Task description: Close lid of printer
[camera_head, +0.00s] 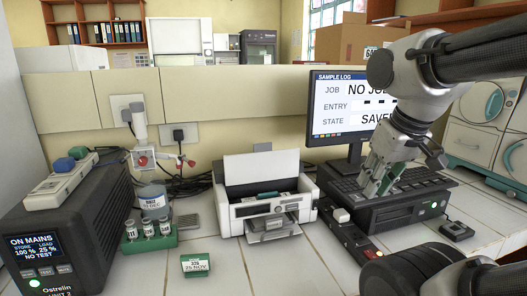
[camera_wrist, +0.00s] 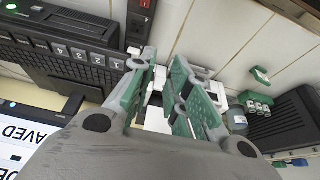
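The white printer (camera_head: 264,199) stands on the tiled bench in the middle of the head view. Its lid (camera_head: 262,168) is raised, standing up at the back, and the dark inside shows. A front tray sticks out below. My gripper (camera_head: 376,183) is to the right of the printer, above the black keyboard unit in front of the monitor. Its green-padded fingers point down. In the wrist view my gripper (camera_wrist: 170,75) has its fingers apart with nothing held between them. The printer (camera_wrist: 160,112) is partly hidden behind the fingers there.
A monitor (camera_head: 345,108) and black keyboard unit (camera_head: 395,200) stand right of the printer. A narrow black device (camera_head: 350,238) with a red switch lies between. Left are a vial rack (camera_head: 149,240), a jar (camera_head: 153,201) and a black power unit (camera_head: 68,235).

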